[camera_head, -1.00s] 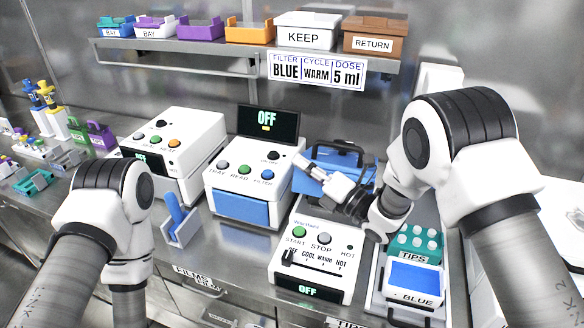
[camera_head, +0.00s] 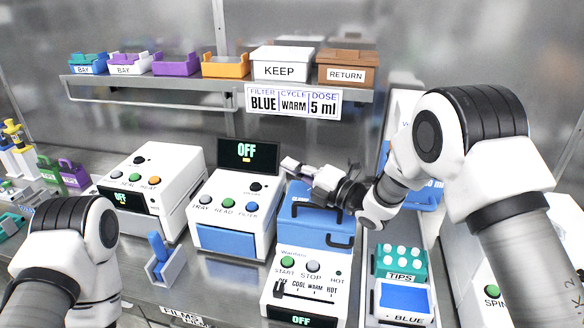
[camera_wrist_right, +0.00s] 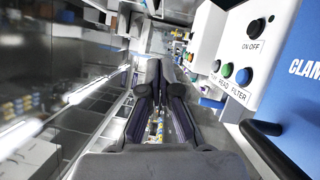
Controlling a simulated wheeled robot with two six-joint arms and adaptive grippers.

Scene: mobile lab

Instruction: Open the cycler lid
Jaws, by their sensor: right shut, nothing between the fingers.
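The cycler (camera_head: 306,288) is the white unit with START and STOP buttons and a COOL, WARM, HOT slider; its display reads OFF. Its blue lid (camera_head: 312,226) with dark handles is behind the control panel; I cannot tell whether it is raised at all. In the right wrist view a blue surface marked CLAM (camera_wrist_right: 301,35) and a dark handle bar (camera_wrist_right: 268,150) show at the right edge. My right gripper (camera_head: 291,164) is shut and empty, above the lid's back left, pointing left; it also shows in the wrist view (camera_wrist_right: 158,120). My left gripper is out of view.
Left of the cycler stands a white reader (camera_head: 225,212) with a raised OFF display (camera_head: 248,155). A teal tips rack (camera_head: 400,263) and a blue-topped box (camera_head: 403,298) are to the right. A shelf (camera_head: 150,86) with several bins runs above.

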